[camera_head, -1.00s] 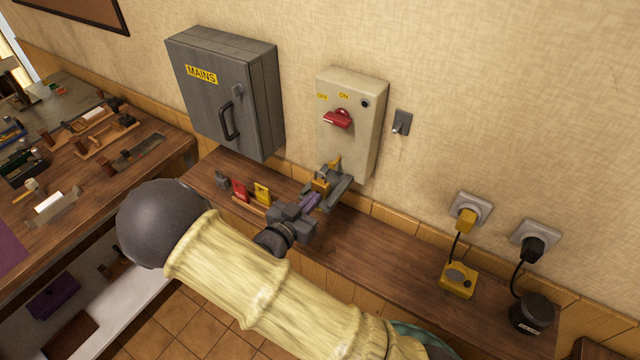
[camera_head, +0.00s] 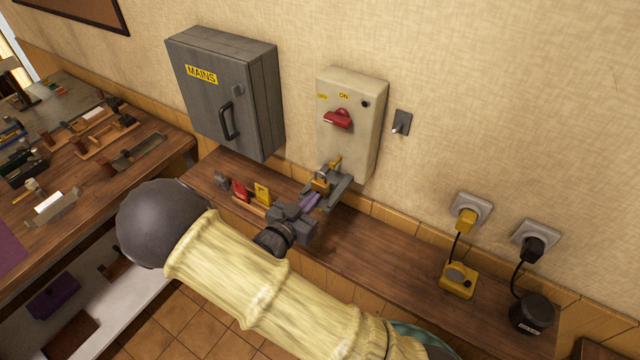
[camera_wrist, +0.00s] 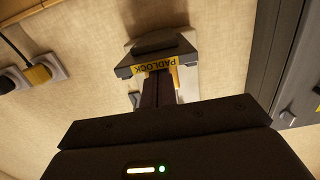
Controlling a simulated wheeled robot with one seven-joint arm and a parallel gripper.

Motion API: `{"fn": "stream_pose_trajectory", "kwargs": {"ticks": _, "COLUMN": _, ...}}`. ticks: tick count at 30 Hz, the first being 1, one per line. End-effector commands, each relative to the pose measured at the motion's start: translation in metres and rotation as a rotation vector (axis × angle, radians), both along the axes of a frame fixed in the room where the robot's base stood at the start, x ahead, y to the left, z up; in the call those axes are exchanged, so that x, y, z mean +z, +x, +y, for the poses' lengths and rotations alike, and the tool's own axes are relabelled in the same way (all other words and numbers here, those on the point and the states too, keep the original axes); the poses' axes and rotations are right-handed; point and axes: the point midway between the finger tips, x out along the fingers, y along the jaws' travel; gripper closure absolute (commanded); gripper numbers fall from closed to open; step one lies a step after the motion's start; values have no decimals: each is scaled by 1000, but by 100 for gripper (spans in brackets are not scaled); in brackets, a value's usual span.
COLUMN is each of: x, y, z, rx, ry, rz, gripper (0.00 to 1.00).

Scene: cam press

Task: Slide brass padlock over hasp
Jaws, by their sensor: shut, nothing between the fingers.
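The brass padlock (camera_head: 320,183) is a small golden block at the grey bracket below the cream switch box (camera_head: 345,130). A yellow-orange piece (camera_head: 336,163), perhaps the hasp, stands just behind it against the box; I cannot tell whether the shackle is around it. My gripper (camera_head: 312,200) is shut and empty, its fingertips close to the padlock and the bracket. In the wrist view my dark fingers (camera_wrist: 157,90) point at a grey holder (camera_wrist: 150,48) with an upside-down yellow PADLOCK label (camera_wrist: 155,66). The fingers hide most of what lies behind them.
A grey MAINS cabinet (camera_head: 225,95) hangs left of the switch box, which has a red handle (camera_head: 338,118). Red (camera_head: 240,190) and yellow (camera_head: 262,194) tags stand on the wooden shelf (camera_head: 390,250). Plugged-in yellow (camera_head: 458,280) and black (camera_head: 531,313) devices sit at right.

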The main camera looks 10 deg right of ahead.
Motion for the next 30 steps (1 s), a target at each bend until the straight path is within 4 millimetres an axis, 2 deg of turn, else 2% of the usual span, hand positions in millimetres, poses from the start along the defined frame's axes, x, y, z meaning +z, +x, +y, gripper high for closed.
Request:
{"fn": "stream_pose_trajectory", "kwargs": {"ticks": 14, "x": 0, "y": 0, "z": 0, "rx": 0, "ry": 0, "rz": 0, "gripper": 100}}
{"fn": "stream_pose_trajectory", "kwargs": {"ticks": 30, "x": 0, "y": 10, "z": -8, "rx": -1, "ry": 1, "rz": -1, "gripper": 100}}
